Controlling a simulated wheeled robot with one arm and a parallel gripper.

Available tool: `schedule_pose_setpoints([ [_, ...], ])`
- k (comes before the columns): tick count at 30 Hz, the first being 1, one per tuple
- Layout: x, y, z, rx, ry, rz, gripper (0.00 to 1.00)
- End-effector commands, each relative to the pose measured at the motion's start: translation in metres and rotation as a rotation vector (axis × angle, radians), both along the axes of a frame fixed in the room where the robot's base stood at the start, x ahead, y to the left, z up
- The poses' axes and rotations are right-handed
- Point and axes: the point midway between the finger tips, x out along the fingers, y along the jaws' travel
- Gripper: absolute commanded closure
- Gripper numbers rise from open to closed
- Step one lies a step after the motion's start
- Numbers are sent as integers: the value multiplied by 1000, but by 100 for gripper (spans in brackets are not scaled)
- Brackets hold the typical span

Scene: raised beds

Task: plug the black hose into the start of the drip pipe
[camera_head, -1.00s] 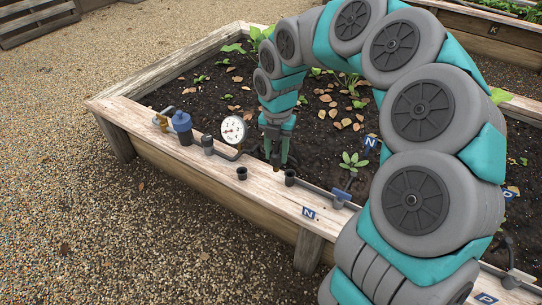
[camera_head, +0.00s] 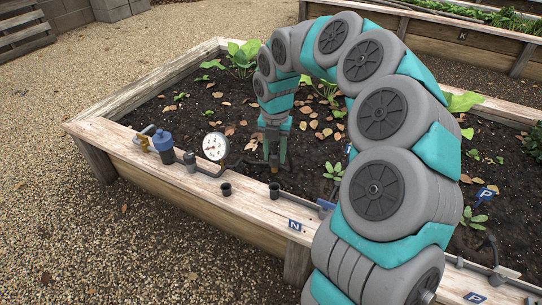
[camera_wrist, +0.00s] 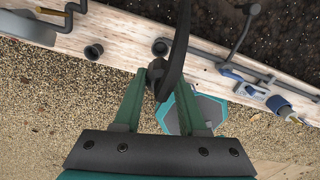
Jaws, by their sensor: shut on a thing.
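My gripper (camera_head: 273,166) is shut on the black hose (camera_wrist: 176,58), which curves up out of the wrist view between the fingers. In the head view the gripper points down just above and behind the right of two small black sockets. This right socket (camera_head: 274,192) is the start of the drip pipe (camera_head: 300,199), which runs right along the plank. In the wrist view the socket (camera_wrist: 160,46) shows just beyond the fingertips. A small brassy bit shows at the socket's top in the head view; whether the hose touches the socket cannot be told.
A second black socket (camera_head: 226,189) stands to the left. Farther left are a round gauge (camera_head: 215,147), a blue filter (camera_head: 163,142) and a brass tap (camera_head: 142,141). A blue valve (camera_wrist: 230,73) sits on the pipe to the right. Soil and plants (camera_head: 333,171) lie behind the plank.

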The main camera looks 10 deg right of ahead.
Motion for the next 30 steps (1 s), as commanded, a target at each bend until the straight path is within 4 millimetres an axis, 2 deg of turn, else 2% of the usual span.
schedule_pose_setpoints([
  [13,0,-1,-2,0,0,0,100],
  [30,1,-1,-27,1,0,-1,100],
])
